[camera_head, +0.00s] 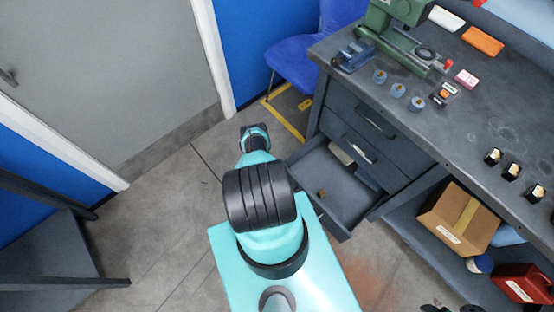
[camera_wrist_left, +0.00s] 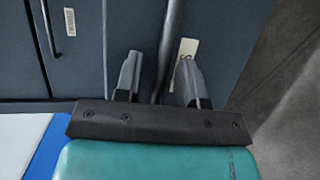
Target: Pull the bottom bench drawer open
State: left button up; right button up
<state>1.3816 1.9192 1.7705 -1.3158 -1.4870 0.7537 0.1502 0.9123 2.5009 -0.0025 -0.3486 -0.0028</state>
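The bottom bench drawer (camera_head: 345,200) stands open in the head view, pulled out from the cabinet toward the lower left. Its inside shows, with a small brown item near the front and paler items at the back. In the left wrist view, a bar handle (camera_wrist_left: 171,25) runs between the two fingers of my left gripper (camera_wrist_left: 160,70). The fingers are apart, with gaps beside the bar. A pale label (camera_wrist_left: 188,47) shows behind the right finger. Dark parts at the bottom edge may be my right gripper (camera_head: 440,308).
Above are closed drawers with handles (camera_head: 375,122). The bench top (camera_head: 440,120) holds a green machine (camera_head: 405,45) and small parts. A cardboard box (camera_head: 459,217) and red container (camera_head: 522,283) are under the bench. A blue chair (camera_head: 295,62) stands behind.

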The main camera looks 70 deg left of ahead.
pick_arm(q)
jog(key=v, duration=1.7)
dwell(0.6)
jog(key=w+a+r+m+g+h, duration=0.1)
jog(key=w+a+r+m+g, duration=0.25)
jog(key=w, duration=0.35)
jog(key=w+a+r+m+g+h, duration=0.2)
jog(key=w+r+m, duration=0.2)
jog(key=w, duration=0.4)
jog(key=w+a+r+m+g+h, duration=0.1)
jog(key=w+a+r+m+g, duration=0.25)
jog(key=w, duration=0.35)
jog(key=w+d+r+m+g, duration=0.3)
jog(key=w+d+r, duration=0.4)
jog(key=d+r, duration=0.3)
jog(key=d+r+m+g+y, duration=0.1)
jog(key=d+r+m+g, duration=0.1)
jog(key=d+r, duration=0.6)
notch_tip(320, 180, up, 4)
jog(key=shift+s+d+r+g+y, duration=0.2)
jog(key=shift+s+g+y, duration=0.15)
jog(key=shift+g, duration=0.15)
